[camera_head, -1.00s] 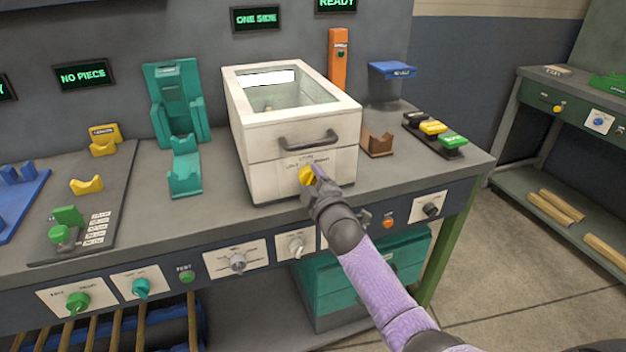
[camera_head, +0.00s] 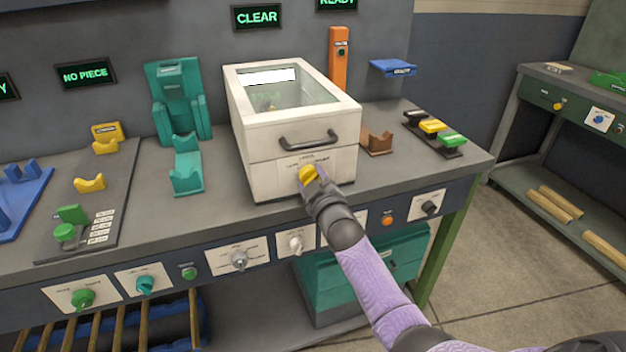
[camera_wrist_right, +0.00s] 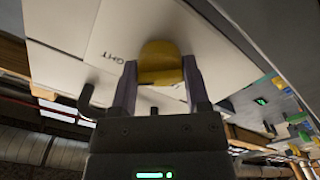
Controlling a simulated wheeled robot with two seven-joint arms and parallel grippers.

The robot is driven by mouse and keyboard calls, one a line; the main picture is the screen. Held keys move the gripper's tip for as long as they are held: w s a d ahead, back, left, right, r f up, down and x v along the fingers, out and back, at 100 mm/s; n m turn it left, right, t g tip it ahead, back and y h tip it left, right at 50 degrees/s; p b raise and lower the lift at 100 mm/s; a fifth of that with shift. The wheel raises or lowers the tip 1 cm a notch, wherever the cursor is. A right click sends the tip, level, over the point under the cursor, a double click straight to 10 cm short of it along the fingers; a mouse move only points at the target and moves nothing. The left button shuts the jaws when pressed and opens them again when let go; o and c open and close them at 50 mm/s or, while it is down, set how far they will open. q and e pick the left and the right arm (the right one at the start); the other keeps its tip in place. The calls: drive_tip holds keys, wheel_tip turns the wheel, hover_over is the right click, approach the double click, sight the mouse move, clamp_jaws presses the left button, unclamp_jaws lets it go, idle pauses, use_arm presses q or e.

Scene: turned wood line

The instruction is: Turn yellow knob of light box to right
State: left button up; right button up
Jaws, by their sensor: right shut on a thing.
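The light box (camera_head: 257,165) is a white case with a glass lid and a dark handle, standing on the grey bench. Its yellow knob (camera_head: 307,173) is on the front face, below the handle. My right gripper (camera_head: 315,178) is shut on the knob. In the right wrist view the knob (camera_wrist_right: 160,62) sits between the two fingers of my right gripper (camera_wrist_right: 160,80), beside printed lettering that reads in part "GHT". The knob's pointer direction is hard to tell. The display (camera_head: 257,17) above the box reads CLEAR. My left gripper is not in view.
A teal stand (camera_head: 178,100) is left of the box. Other knobs line the bench front, including a grey one (camera_head: 239,260) below the box.

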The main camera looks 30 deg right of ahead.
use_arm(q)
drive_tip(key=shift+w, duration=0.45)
use_arm(e)
drive_tip(key=shift+f, duration=0.15)
drive_tip(key=o, duration=1.3)
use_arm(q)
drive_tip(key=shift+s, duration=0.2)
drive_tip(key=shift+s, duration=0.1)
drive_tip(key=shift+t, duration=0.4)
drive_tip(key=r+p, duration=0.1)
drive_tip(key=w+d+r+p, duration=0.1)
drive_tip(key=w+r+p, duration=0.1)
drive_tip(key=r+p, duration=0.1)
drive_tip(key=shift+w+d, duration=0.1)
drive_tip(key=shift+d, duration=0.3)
use_arm(e)
drive_tip(key=v, duration=1)
